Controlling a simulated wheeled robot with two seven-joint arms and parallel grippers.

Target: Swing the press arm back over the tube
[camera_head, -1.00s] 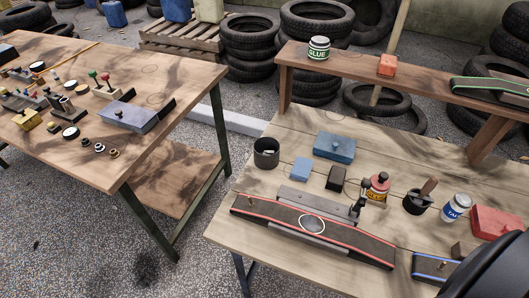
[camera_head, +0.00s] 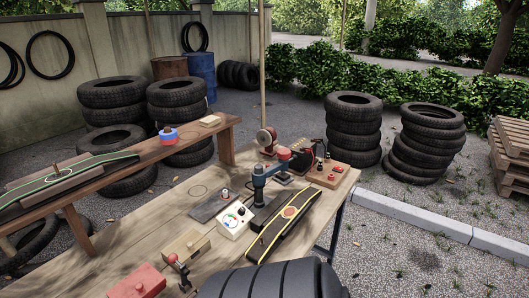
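A blue-grey press stands on the workbench, with an upright post (camera_head: 259,185). Its press arm (camera_head: 272,168) reaches from the post toward the back right, away from the orange patch (camera_head: 290,212) on the tube. The tube (camera_head: 276,232) is a black strip with yellow edges, lying in front and to the right of the post on a dark support. Nothing lies over its patch. Neither of my grippers is in view.
A white dial box (camera_head: 235,219) stands left of the tube. A wooden block (camera_head: 186,246) and red box (camera_head: 136,283) sit at front left. A black ribbed, tyre-like shape (camera_head: 270,282) fills the bottom edge.

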